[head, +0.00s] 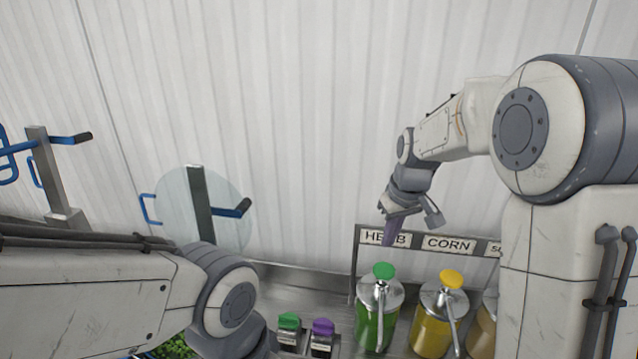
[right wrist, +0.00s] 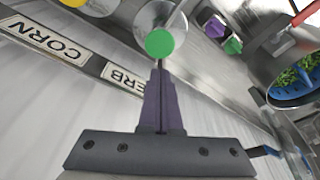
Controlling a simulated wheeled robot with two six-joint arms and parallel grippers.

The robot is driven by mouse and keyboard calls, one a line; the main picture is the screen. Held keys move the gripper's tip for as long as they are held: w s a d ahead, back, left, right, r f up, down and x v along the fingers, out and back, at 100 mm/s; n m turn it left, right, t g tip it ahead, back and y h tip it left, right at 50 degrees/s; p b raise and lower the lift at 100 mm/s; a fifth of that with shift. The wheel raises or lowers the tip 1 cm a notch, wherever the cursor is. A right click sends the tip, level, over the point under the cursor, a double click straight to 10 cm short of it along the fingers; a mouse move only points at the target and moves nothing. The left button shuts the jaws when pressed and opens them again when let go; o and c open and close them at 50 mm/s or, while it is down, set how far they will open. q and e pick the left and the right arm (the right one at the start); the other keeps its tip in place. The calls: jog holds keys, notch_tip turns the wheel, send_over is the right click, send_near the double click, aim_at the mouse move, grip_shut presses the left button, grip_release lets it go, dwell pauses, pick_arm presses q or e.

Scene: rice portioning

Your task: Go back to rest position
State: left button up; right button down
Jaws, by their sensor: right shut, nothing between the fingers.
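My right gripper (head: 388,238) is in the air in front of the rack's HERB sign (head: 372,238), above the green-topped pump jar (head: 380,316). Its purple-grey fingers are together with nothing between them, and they also show in the right wrist view (right wrist: 158,70). In that view the fingertips overlap the edge of the green pump top (right wrist: 159,43); I cannot tell whether they touch. My left arm (head: 110,300) reaches in from the lower left; its gripper is outside the head view.
A yellow-topped pump jar (head: 433,322) stands under the CORN sign (head: 449,244). Small green (head: 289,322) and purple (head: 322,328) dispensers sit left of the jars. A round clear disc (head: 172,212) and blue-handled stands (head: 48,180) are at left. A bowl with green food (right wrist: 275,95) shows in the wrist view.

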jog(key=s+a+f+n+g+b, duration=0.1)
jog(key=s+a+f+b, duration=0.2)
jog(key=s+a, duration=0.4)
jog(key=s+a+f+n+b, duration=0.1)
jog(key=s+a+f+b, duration=0.25)
jog(key=s+a, duration=0.3)
jog(key=s+a+f+n+b, duration=0.1)
jog(key=s+f+b, duration=0.1)
jog(key=s, duration=0.5)
jog(key=s+a+f+n+g+b, duration=0.1)
jog(key=s+f, duration=0.3)
jog(key=s, duration=0.4)
jog(key=shift+s+b, duration=0.25)
jog(key=shift+b, duration=0.6)
